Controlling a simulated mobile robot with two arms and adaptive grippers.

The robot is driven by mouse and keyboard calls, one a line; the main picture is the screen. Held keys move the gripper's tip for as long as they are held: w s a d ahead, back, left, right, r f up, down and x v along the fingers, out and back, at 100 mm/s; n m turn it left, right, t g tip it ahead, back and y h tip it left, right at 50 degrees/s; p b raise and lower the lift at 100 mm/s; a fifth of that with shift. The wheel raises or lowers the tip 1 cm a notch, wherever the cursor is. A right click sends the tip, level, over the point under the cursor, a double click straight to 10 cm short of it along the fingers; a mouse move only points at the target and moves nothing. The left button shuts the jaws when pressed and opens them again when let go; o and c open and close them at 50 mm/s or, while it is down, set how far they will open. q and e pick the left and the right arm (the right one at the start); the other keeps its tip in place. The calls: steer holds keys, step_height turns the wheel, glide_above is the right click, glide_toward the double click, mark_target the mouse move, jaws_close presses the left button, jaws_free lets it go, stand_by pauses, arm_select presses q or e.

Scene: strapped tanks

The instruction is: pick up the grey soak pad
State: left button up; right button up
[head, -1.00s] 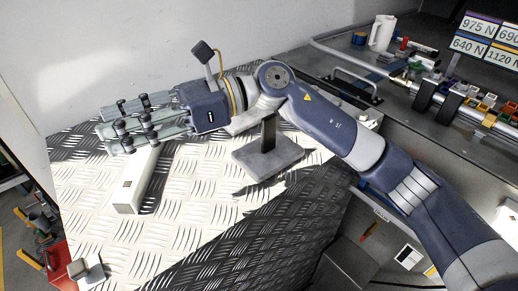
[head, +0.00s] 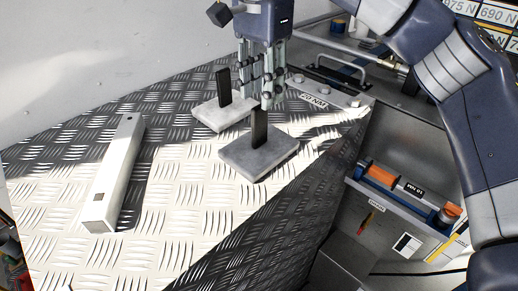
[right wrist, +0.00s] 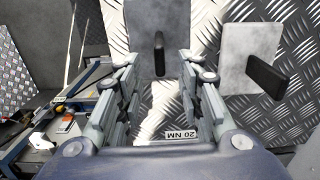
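Two grey pads with upright black handles sit on the tread-plate surface (head: 185,215). The nearer grey pad (head: 240,160) is in the middle of the head view; the other grey pad (head: 211,117) is just behind it to the left. My right gripper (head: 264,98) points down above the nearer pad, its fingers around or just over the handle's top. In the right wrist view the fingers (right wrist: 158,78) are apart, with one pad (right wrist: 148,17) and its black handle ahead between them. The other pad (right wrist: 245,45) lies to the right. Contact cannot be told. My left gripper is not visible.
A long white square bar (head: 117,175) lies left on the plate. A grey cabinet with a rail holding orange and blue items (head: 400,185) is at the right. The plate's front middle is clear.

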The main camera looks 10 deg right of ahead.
mark_target(260, 145)
step_height(260, 145, down, 4)
steer(key=shift+w+r, duration=0.1)
steer(key=shift+r, duration=0.05)
steer(key=f, duration=0.1)
steer(key=f+p, duration=0.1)
steer(key=f, duration=0.1)
steer(key=f+p, duration=0.1)
steer(key=shift+s+a+f, duration=0.25)
steer(key=shift+f, duration=0.35)
jaws_close()
